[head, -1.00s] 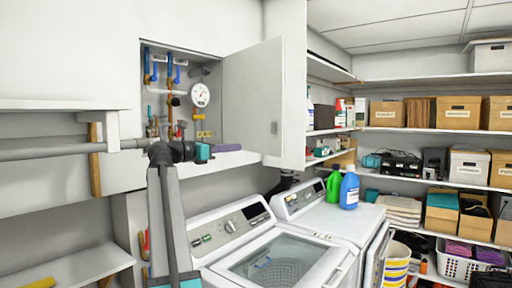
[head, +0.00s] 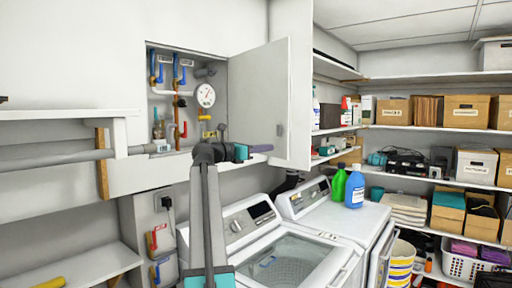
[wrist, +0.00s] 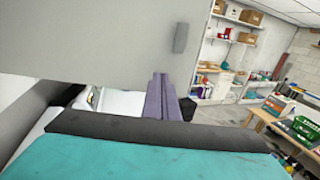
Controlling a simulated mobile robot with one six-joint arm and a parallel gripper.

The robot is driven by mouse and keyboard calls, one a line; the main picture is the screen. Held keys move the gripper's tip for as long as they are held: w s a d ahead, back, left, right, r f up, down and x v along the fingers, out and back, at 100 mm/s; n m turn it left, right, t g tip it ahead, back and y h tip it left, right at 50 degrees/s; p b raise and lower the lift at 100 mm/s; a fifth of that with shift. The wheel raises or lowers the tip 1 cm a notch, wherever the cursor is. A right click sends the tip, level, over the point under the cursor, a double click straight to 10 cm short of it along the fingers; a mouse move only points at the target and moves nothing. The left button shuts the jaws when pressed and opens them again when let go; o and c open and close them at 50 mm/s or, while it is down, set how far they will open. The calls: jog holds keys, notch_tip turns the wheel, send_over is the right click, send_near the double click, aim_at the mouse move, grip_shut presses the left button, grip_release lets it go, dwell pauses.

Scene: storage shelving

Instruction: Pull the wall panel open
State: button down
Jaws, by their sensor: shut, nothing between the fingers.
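My gripper (head: 262,148) is shut and empty at the panel's lower edge. In the wrist view its purple fingers (wrist: 160,98) overlap that edge; I cannot tell whether they touch it.
A washer (head: 270,250) and another white machine (head: 335,220) stand below the panel, with a green bottle (head: 336,183) and blue bottle (head: 353,188) on top. Shelves with boxes (head: 390,112) line the right. A grey pipe (head: 60,155) and white shelves are at the left.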

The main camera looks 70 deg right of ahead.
jog(key=shift+x, duration=1.25)
jog(key=shift+d+p, duration=0.1)
jog(key=shift+p, duration=0.25)
